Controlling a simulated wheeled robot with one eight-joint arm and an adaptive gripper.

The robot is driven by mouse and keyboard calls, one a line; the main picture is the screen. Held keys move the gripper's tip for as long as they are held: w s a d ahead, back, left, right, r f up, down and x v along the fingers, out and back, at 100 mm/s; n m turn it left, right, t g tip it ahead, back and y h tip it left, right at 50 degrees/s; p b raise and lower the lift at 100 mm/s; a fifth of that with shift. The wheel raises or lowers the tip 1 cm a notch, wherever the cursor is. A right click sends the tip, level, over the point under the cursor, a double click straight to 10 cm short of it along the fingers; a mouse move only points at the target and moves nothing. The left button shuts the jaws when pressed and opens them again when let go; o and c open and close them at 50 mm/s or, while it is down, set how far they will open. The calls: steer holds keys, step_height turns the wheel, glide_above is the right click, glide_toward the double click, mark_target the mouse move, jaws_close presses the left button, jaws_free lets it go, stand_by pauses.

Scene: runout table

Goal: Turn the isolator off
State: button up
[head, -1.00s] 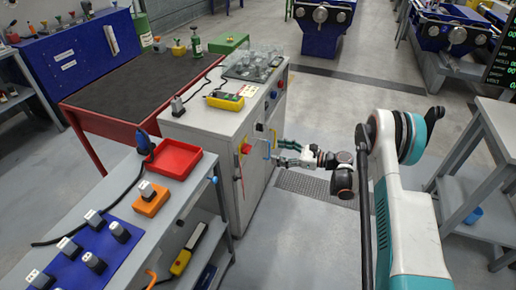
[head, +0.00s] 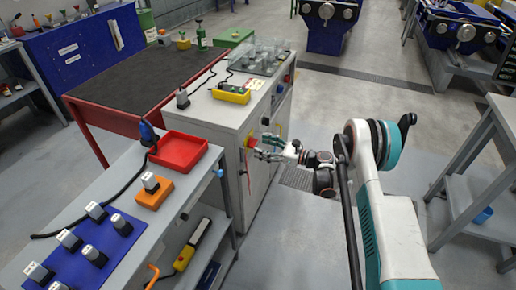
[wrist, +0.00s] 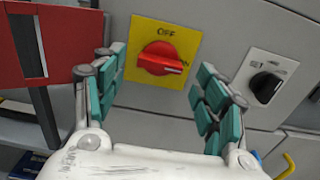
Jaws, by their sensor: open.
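The isolator is a red rotary handle (wrist: 160,59) on a yellow plate (wrist: 186,31) on the grey cabinet's front face, close ahead in the wrist view. The plate reads "OFF" above the handle. The handle lies nearly flat, its white-marked end pointing right and slightly down. In the head view the red handle (head: 251,143) is small beside my gripper (head: 268,149). My gripper also shows in the wrist view (wrist: 160,73), open, its teal-padded fingers apart on either side of the yellow plate. The fingers do not visibly touch the handle.
A black selector knob (wrist: 266,87) on a white plate sits right of the isolator. A red tray (head: 178,153) stands on the bench left of the cabinet (head: 218,118). A yellow handle-like part (wrist: 287,167) is at lower right in the wrist view.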

mark_target(253, 143)
steer(key=shift+x, duration=1.4)
steer(key=shift+c, duration=0.2)
steer(key=c, duration=1)
steer(key=shift+c, duration=0.2)
steer(key=shift+n, duration=0.5)
steer(key=n, duration=1.6)
steer(key=shift+n, duration=0.3)
